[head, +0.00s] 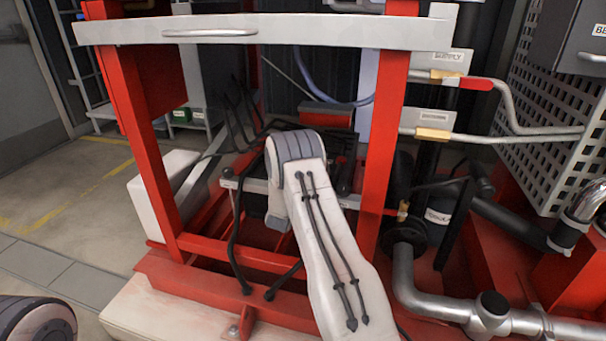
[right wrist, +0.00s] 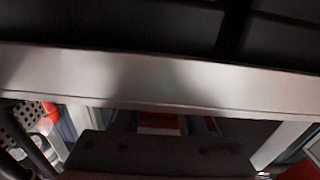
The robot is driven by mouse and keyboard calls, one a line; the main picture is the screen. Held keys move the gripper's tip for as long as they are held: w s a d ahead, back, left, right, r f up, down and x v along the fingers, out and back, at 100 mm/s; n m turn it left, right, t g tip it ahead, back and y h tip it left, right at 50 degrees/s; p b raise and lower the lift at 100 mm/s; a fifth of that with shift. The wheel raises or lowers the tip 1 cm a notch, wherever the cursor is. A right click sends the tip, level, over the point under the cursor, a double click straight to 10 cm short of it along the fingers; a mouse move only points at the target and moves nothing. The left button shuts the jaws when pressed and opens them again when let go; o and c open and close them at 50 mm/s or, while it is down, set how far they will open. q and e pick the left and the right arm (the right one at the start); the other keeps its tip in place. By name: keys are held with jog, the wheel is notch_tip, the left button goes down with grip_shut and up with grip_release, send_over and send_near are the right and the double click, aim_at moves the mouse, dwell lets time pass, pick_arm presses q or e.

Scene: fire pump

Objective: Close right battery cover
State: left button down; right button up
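I cannot clearly make out the right battery cover in the head view. My right arm (head: 325,235) reaches up between the red frame posts and hides much of the space behind it. My right gripper is hidden behind that arm in the head view. In the right wrist view a pale metal edge (right wrist: 150,80) crosses the whole picture, close to the camera; I cannot tell whether it belongs to the cover. A dark block (right wrist: 160,155) lies below it, and no fingertips can be made out. Part of my left arm shows at the bottom left corner, without its gripper.
A red post (head: 385,130) stands right of my arm and another (head: 145,150) left of it. A light panel with a handle (head: 210,32) spans the top. A white box (head: 160,195) sits left. Grey pipes (head: 430,295) crowd the right; floor is open at left.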

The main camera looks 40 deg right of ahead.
jog(key=shift+o, duration=0.4)
jog(key=shift+f, duration=0.1)
jog(key=shift+a, duration=0.1)
jog(key=shift+s+a, duration=0.15)
jog(key=shift+a, duration=0.05)
jog(key=p+v, duration=0.2)
jog(key=v, duration=0.8)
jog(key=shift+p, duration=0.3)
jog(key=shift+d, duration=0.1)
